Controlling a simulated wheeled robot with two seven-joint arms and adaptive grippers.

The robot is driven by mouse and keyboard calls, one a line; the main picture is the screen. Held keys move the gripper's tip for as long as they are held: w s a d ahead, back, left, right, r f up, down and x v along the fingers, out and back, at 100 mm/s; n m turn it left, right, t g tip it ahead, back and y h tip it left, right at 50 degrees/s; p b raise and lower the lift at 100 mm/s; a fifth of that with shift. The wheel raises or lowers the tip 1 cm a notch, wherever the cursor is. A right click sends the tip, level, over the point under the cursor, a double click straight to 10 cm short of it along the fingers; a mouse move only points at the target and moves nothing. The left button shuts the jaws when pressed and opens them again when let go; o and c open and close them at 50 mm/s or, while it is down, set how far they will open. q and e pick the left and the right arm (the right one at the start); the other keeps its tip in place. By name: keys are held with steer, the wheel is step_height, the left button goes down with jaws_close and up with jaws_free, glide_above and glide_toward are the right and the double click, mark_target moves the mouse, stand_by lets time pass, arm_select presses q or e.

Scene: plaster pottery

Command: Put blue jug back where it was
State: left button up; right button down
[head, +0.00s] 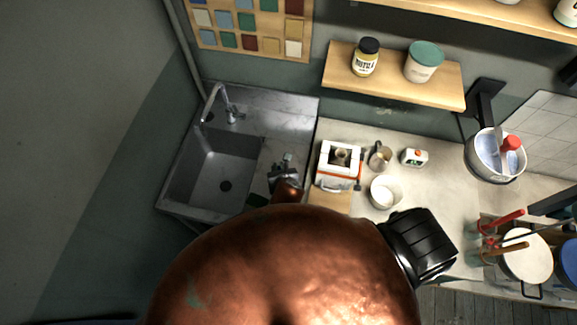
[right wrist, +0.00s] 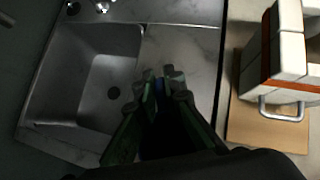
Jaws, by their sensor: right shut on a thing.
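My right gripper (head: 286,170) is over the drainboard, to the right of the sink basin. In the right wrist view the fingers of my right gripper (right wrist: 163,80) are close together, shut on a small blue thing. Only a sliver of this blue jug (right wrist: 158,87) shows between the fingers; its body is hidden, and I cannot tell whether it touches the drainboard. My left gripper is not in view.
The steel sink basin (head: 211,169) is empty, with a faucet (head: 231,112) behind it. A wooden shelf (head: 393,83) holds two jars.

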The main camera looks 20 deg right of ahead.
steer(key=w+d+f+p, duration=0.1)
steer(key=w+d+f, duration=0.1)
steer(key=w+f, duration=0.1)
steer(key=w+d+f+p, duration=0.1)
steer(key=w+d+f, duration=0.2)
steer(key=w+f, duration=0.1)
steer(key=w+d+f+p, duration=0.1)
steer(key=w+d+f, duration=0.2)
steer(key=w+f, duration=0.1)
steer(key=shift+w+f, duration=0.15)
steer(key=shift+f, duration=0.7)
steer(key=c, duration=2.5)
jaws_free()
steer(key=shift+f, duration=0.15)
steer(key=o, duration=0.5)
steer(key=shift+c, duration=0.2)
